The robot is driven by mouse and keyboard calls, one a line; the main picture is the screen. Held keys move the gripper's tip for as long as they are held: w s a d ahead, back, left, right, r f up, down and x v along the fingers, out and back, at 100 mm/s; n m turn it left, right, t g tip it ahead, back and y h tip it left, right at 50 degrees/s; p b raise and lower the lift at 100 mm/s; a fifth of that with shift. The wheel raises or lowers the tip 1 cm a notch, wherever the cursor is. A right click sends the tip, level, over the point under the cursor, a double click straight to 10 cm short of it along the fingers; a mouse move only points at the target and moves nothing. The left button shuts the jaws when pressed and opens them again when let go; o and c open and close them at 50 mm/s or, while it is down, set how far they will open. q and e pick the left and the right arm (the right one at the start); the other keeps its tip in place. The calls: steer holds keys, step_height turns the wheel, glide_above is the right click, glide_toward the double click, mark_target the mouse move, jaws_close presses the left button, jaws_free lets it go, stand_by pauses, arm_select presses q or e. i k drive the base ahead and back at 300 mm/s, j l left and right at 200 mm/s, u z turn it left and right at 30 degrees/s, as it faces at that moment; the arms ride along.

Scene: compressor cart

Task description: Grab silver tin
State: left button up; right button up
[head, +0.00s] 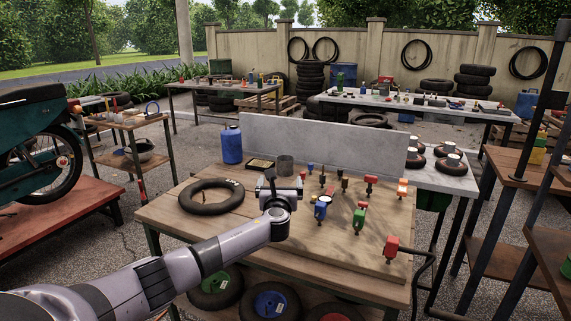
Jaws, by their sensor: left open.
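A small grey, silver-looking tin (285,164) stands upright at the back of the wooden workbench, near the grey upright panel. My left gripper (271,178) is over the bench, in front of the tin and a little to its left in the picture. It is open, and nothing shows between its fingers. The tin's lower part is close behind the gripper in the picture; I cannot tell the exact gap. My right gripper is not in view.
On the workbench (180,231), a black tyre (211,196) lies left of my gripper. A blue canister (231,145) and a shallow dark tray (260,163) stand left of the tin. Several coloured tools stand on the right. A grey panel (330,145) rises behind.

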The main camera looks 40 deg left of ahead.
mark_target(284, 163)
steer(key=i+j, duration=0.45)
steer(key=j, duration=0.15)
steer(key=i+j, duration=0.45)
steer(key=j, duration=0.1)
